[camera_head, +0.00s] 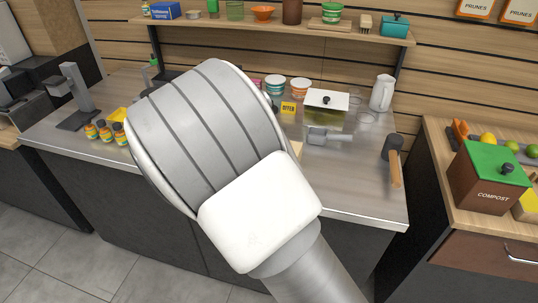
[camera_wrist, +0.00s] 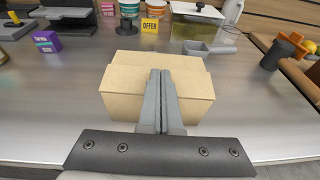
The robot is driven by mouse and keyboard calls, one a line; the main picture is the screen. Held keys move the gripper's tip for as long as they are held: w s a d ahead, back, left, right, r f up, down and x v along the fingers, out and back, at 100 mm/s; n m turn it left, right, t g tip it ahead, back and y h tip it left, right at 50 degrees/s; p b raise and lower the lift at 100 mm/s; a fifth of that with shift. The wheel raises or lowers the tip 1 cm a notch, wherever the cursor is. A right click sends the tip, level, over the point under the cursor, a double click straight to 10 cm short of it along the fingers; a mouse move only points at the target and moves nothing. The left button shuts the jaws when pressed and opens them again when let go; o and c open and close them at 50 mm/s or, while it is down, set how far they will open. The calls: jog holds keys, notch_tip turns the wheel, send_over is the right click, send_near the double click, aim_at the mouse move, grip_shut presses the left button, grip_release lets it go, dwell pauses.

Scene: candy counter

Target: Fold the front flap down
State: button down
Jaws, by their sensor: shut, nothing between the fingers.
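A tan cardboard box (camera_wrist: 195,100) stands on the metal counter in the middle of the wrist view. Its near face and upper panels show, but I cannot tell clearly how the front flap lies. My gripper (camera_wrist: 160,74) is shut and empty. Its fingers reach over the near side of the box and hide the middle of it; whether they touch it I cannot tell. In the head view my arm hides the gripper and nearly all of the box, with only a small beige edge (camera_head: 297,148) showing.
Behind the box are a yellow OFFER sign (camera_wrist: 153,26), striped cups (camera_head: 300,88) and a glass container with a white lid (camera_head: 326,108). A grey scoop (camera_wrist: 208,48) and a mallet (camera_head: 393,155) lie to the right. A purple box (camera_wrist: 46,41) stands left. Counter beside the box is clear.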

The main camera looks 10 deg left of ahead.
jog(key=shift+f, duration=0.2)
jog(key=s+r+p, duration=0.2)
jog(key=s, duration=0.1)
jog(key=s+r, duration=0.1)
jog(key=shift+s+a+r+p, duration=0.2)
jog(key=shift+s+a+p, duration=0.1)
jog(key=shift+s+p, duration=0.1)
dwell(0.5)
jog(key=shift+d+r, duration=0.1)
dwell(0.5)
